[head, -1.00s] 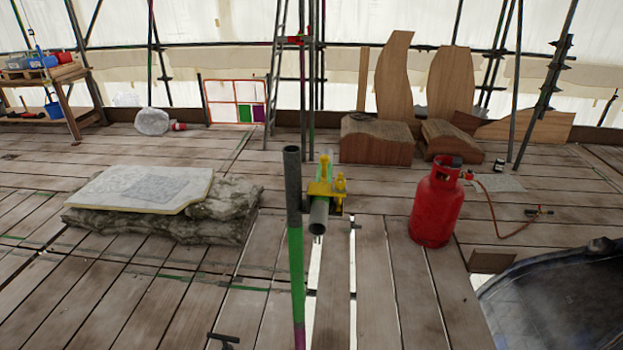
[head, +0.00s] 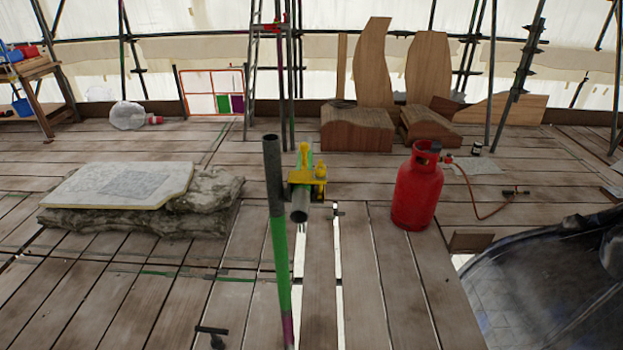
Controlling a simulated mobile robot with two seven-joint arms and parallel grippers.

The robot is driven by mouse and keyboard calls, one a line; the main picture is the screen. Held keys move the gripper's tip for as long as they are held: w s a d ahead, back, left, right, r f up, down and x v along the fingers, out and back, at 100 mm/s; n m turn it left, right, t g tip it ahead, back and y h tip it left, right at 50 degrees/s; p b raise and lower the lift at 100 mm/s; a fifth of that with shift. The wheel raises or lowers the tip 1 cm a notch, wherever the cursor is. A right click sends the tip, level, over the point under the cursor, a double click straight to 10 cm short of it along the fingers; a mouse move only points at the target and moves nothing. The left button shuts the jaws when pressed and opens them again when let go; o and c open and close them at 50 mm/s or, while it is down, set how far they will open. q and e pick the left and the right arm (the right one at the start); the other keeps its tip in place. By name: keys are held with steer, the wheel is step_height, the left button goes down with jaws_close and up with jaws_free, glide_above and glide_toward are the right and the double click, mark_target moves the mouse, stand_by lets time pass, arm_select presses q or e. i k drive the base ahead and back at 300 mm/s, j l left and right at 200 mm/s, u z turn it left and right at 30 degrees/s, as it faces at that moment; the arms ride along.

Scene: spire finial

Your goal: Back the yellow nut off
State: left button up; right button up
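A yellow clamp fitting (head: 305,182) sits around a grey horizontal scaffold tube (head: 299,213), whose open end points toward me. A small yellow piece, which looks like the nut (head: 320,171), stands at the clamp's right side. Another yellow piece (head: 304,154) rises at its top. An upright tube (head: 279,240), grey above and green below, stands just left of the clamp. At this size I cannot tell how far the nut is threaded. Neither of my grippers shows in the head view.
A red gas cylinder (head: 417,190) with a hose stands to the right. A stone slab with a drawing (head: 120,185) lies at left. A dark T-shaped tool (head: 212,334) shows at the bottom. A dark curved surface (head: 550,285) is at lower right. Gaps run between the planks.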

mark_target(321, 173)
steer(key=i+l+u, duration=0.15)
steer(key=l, duration=0.35)
steer(key=i+l+u, duration=0.15)
steer(key=l, duration=0.35)
steer(key=i+l+u, duration=0.1)
steer(key=l, duration=0.45)
steer(key=i+l+u, duration=0.15)
steer(key=l, duration=0.4)
steer(key=i+l+u, duration=0.15)
steer(key=l, duration=0.4)
